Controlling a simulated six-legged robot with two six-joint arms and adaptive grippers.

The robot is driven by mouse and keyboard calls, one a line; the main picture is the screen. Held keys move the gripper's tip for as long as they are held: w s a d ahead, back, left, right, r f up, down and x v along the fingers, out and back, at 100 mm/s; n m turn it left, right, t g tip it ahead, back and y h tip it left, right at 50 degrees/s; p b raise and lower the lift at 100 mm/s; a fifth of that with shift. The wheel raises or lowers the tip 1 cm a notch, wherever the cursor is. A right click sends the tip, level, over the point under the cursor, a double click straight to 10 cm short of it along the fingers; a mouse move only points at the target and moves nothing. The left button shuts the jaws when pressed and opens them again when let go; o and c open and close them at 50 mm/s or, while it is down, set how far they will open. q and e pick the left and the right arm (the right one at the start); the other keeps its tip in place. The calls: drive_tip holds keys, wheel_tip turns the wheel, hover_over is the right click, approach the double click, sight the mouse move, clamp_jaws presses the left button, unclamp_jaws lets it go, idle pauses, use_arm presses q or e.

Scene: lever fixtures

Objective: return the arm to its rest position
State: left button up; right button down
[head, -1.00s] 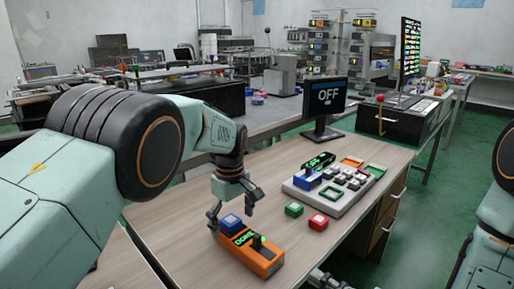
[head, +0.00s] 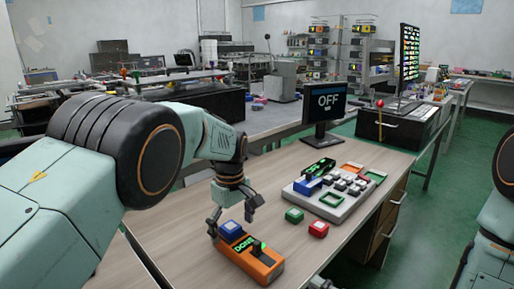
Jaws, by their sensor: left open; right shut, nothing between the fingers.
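An orange lever fixture (head: 262,266) stands on the wooden table, with a green lit "DONE" label and a dark lever (head: 257,246). A blue block (head: 230,231) sits at its far left end. My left gripper (head: 231,222) is open, its fingers spread just above and around the blue block; whether they touch it is unclear. My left arm comes in from the left edge, bent at the elbow. Only a small part of my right gripper (head: 321,283) shows at the bottom edge; it is shut and empty. My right arm shows at the right edge.
A monitor (head: 325,102) reading "OFF" stands at the table's back. The table left of the fixture is bare.

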use_arm(q)
wheel_tip(320, 180, up, 9)
drive_tip(key=shift+s+f, duration=0.1)
drive_tip(key=shift+f, duration=0.15)
wheel_tip(320, 180, down, 12)
drive_tip(key=shift+r, duration=0.45)
use_arm(e)
drive_tip(key=x, duration=0.9)
drive_tip(key=shift+w+a, duration=0.15)
drive_tip(key=shift+a, duration=0.1)
drive_tip(key=v, duration=1.1)
drive_tip(key=shift+d, duration=0.2)
use_arm(q)
drive_tip(key=shift+a, duration=0.1)
